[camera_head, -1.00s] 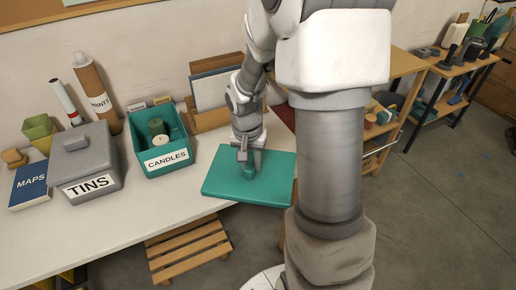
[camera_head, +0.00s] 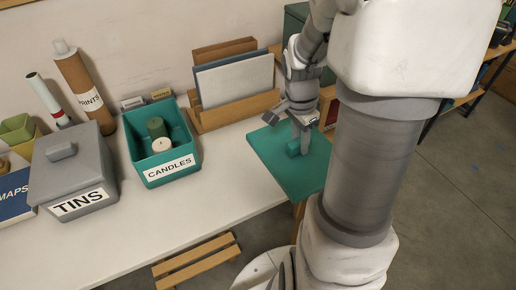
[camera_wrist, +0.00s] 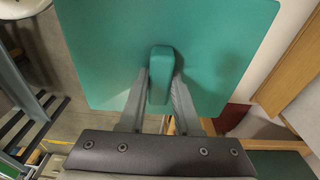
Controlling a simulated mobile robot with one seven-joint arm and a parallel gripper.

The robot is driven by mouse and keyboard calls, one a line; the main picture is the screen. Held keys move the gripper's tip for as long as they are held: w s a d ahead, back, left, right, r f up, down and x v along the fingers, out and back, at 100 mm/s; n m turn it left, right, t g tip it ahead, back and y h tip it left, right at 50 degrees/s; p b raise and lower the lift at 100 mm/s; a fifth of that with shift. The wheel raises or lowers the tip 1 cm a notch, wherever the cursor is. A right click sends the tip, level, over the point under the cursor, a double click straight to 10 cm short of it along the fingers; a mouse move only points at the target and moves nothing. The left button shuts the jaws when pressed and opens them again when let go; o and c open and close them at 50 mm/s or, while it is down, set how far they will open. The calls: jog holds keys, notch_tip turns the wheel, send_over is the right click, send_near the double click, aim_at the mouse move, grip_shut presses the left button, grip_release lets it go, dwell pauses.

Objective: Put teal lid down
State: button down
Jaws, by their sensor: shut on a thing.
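The teal lid (camera_head: 279,166) is a flat board with a raised teal handle at its middle. My gripper (camera_head: 299,138) is shut on that handle from above. In the wrist view the handle (camera_wrist: 161,75) sits between my two fingers, and the lid (camera_wrist: 105,50) spreads out beyond them. The lid is at the right end of the white table (camera_head: 225,205). I cannot tell whether it touches the table top. The open teal CANDLES box (camera_head: 165,182) stands to its left with a green and a white candle inside.
The grey lidded TINS box (camera_head: 75,185) stands left of the candles box. A wooden file holder (camera_head: 235,110) stands behind, close to my arm. White table top is free in front of the boxes. A wooden slatted stool (camera_head: 195,262) stands below the front edge.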

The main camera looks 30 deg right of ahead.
jog(key=shift+w+d, duration=0.1)
jog(key=shift+w, duration=0.2)
jog(key=w+a+f, duration=0.1)
jog(key=w+f, duration=0.1)
jog(key=w, duration=0.1)
jog(key=w+a+f+b, duration=0.1)
jog(key=w+a+f, duration=0.1)
jog(key=w, duration=0.2)
jog(key=w+a+f, duration=0.1)
jog(key=w+f, duration=0.2)
jog(key=shift+w+a+b, duration=0.25)
jog(key=shift+a+b, duration=0.05)
jog(key=shift+a, duration=0.1)
jog(key=shift+f+b, duration=0.35)
jog(key=shift+f, duration=1.6)
jog(key=shift+f, duration=0.2)
jog(key=c, duration=0.6)
grip_release()
